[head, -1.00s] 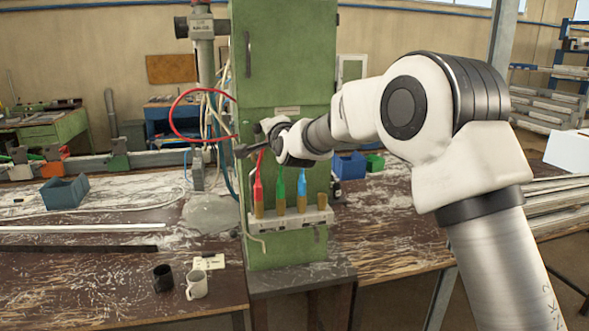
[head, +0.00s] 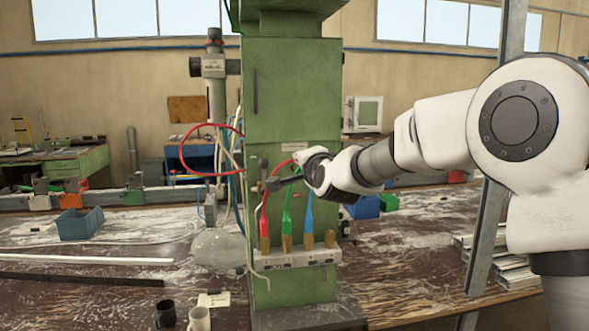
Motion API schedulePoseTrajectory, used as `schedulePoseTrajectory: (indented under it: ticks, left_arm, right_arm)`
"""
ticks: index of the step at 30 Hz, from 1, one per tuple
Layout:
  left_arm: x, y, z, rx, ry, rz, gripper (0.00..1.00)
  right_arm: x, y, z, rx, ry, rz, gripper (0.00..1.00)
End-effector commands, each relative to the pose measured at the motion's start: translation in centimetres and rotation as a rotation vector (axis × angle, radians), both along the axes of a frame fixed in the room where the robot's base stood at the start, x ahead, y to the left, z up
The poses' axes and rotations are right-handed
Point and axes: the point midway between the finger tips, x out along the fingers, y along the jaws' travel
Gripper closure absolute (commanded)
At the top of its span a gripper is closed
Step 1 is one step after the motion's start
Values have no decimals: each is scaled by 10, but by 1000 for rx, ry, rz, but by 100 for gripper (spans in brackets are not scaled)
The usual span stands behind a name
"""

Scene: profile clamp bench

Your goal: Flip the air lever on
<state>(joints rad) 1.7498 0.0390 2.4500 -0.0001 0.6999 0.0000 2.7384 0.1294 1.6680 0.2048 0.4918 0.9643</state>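The green machine column (head: 290,85) stands in the middle of the head view. A small dark fitting, which looks like the air lever (head: 264,166), is on the column's left front, near the end of a red hose (head: 188,158). My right gripper (head: 272,186) reaches in from the right, with its dark fingers pointing left beside and just below this fitting. The fingers overlap it in the picture, so I cannot tell whether they touch it or whether they are open. My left gripper is not in view.
A blue-grey bin (head: 80,224) is at left.

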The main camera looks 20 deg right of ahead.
Motion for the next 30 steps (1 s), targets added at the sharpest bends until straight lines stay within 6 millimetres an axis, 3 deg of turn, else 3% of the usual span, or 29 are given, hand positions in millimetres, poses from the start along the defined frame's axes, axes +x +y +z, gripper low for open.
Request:
schedulePoseTrajectory:
  ticks: [3, 7, 24, 26, 29, 30]
  left_arm:
    - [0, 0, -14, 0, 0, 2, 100]
    - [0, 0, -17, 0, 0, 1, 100]
    - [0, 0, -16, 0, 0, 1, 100]
    - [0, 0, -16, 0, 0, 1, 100]
    - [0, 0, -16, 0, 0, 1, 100]
    - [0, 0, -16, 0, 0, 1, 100]
  right_arm:
    - [-23, 4, -2, -1, -1, 2, 100]
    - [-35, 6, 0, 0, -1, 0, 100]
    - [-37, 6, -2, 0, 6, 0, 100]
    - [-33, 6, -15, 0, 27, 0, 100]
    - [-18, 8, -65, -4, 105, 2, 100]
    - [-12, 9, -95, -6, 151, 4, 100]
